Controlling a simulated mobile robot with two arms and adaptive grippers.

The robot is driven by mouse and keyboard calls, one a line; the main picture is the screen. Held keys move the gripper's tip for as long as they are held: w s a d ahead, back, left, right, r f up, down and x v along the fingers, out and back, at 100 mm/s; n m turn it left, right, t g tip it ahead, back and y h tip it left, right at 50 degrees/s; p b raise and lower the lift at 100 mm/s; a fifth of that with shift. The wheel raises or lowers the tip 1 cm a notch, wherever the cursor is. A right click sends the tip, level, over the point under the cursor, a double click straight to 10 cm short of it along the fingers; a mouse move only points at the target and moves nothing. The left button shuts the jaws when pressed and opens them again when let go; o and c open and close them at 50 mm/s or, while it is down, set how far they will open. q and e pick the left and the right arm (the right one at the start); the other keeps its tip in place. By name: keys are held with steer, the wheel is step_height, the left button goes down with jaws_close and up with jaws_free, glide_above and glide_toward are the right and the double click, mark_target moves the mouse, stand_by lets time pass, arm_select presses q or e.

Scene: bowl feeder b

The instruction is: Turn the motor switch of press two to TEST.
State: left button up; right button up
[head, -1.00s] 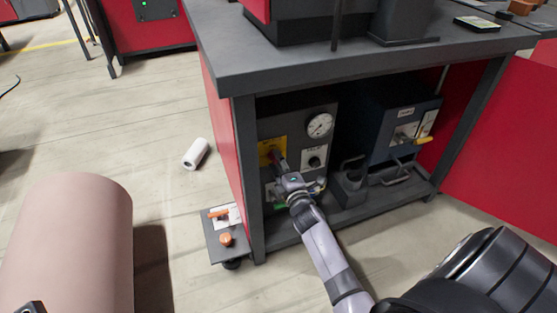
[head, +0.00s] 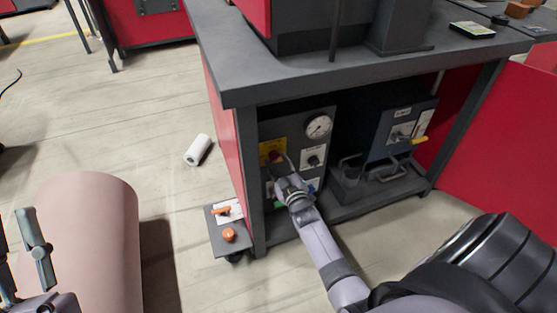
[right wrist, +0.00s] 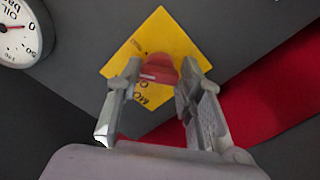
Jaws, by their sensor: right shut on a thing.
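The motor switch is a red knob (right wrist: 160,70) on a yellow plate (right wrist: 175,38) with partly hidden lettering. In the head view the yellow plate (head: 270,148) is on the dark grey panel inside the bench. My right gripper (head: 283,168) reaches in from below to the switch. In the right wrist view its fingers (right wrist: 157,82) are on either side of the red knob and shut on it. The switch's position marks cannot be read. My left gripper (head: 18,225) is at the lower left, its fingers apart and empty, in front of a pink cylinder.
A round gauge (head: 318,126) and a black knob (head: 313,160) are right of the switch. The bench top (head: 300,75) overhangs the panel. A blue-grey unit (head: 400,125) with a yellow handle stands to the right. A pedestal with orange controls (head: 228,233) stands by the bench leg.

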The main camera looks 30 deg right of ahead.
arm_select(q)
steer(key=w+f+g+y+p, duration=0.2)
steer(key=w+f+g, duration=0.3)
steer(key=f, duration=0.4)
steer(key=shift+f+g+y, duration=0.2)
steer(key=shift+g+y, duration=0.1)
steer(key=shift+g, duration=0.4)
arm_select(e)
steer(key=shift+a+f+m, duration=0.1)
steer(key=shift+m, duration=3.3)
steer(key=o, duration=1.2)
steer(key=v, duration=1.2)
arm_select(q)
steer(key=shift+w, duration=0.1)
